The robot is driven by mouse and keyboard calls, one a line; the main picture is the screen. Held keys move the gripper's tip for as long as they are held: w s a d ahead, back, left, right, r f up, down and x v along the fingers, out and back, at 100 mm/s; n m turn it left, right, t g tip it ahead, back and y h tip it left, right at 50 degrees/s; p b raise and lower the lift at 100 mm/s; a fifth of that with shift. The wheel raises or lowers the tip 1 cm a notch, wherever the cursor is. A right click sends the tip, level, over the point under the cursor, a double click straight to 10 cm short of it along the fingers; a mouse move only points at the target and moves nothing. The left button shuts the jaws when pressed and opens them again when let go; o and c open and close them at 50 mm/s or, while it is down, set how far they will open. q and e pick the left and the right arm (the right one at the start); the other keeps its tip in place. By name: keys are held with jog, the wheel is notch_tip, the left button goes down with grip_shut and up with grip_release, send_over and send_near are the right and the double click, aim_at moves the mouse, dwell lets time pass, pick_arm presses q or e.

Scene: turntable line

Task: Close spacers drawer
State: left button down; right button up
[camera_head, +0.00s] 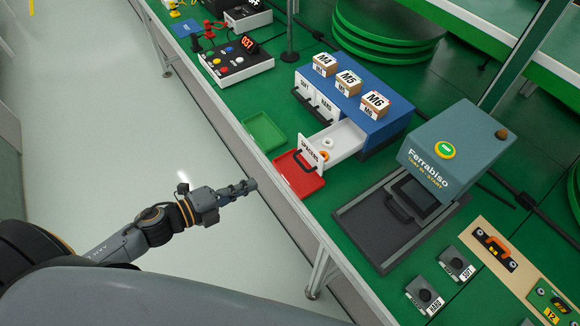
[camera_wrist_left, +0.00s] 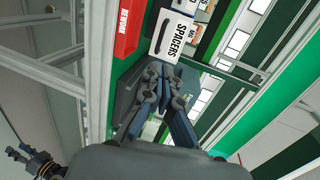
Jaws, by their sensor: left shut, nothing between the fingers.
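The spacers drawer (camera_head: 345,138) is pulled out of the blue cabinet (camera_head: 388,128) in the head view. Its white front with a dark handle is labelled SPACERS, and a white and an orange ring-like part lie inside. The drawer front (camera_wrist_left: 177,36) also shows at the top of the left wrist view. My left gripper (camera_head: 248,186) is shut and empty, off the bench's front edge, left of and apart from the drawer. It shows in the left wrist view (camera_wrist_left: 161,76), pointing toward the drawer front. My right gripper (camera_wrist_left: 18,154) seems to show small at lower left there; its jaws are unclear.
A red tray (camera_head: 302,183) lies just in front of the drawer and a green tray (camera_head: 264,132) beside it. Boxes marked M4, M5 and M6 (camera_head: 375,103) stand on the cabinet. A Ferrabiso machine (camera_head: 455,145) stands to the right.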

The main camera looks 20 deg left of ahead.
aim_at(299, 164)
pick_arm(q)
jog(key=p+x, duration=0.1)
jog(key=x, duration=0.5)
jog(key=p+x, duration=0.2)
jog(key=x, duration=0.4)
jog(key=shift+w+d+r, duration=0.15)
jog(key=shift+w, duration=0.1)
jog(key=shift+w+d, duration=0.2)
jog(key=shift+w, duration=0.1)
pick_arm(e)
jog(key=r, duration=0.1)
jog(key=s+r, duration=0.1)
jog(key=r, duration=0.1)
jog(key=shift+s+d, duration=0.2)
jog(key=shift+s, duration=0.05)
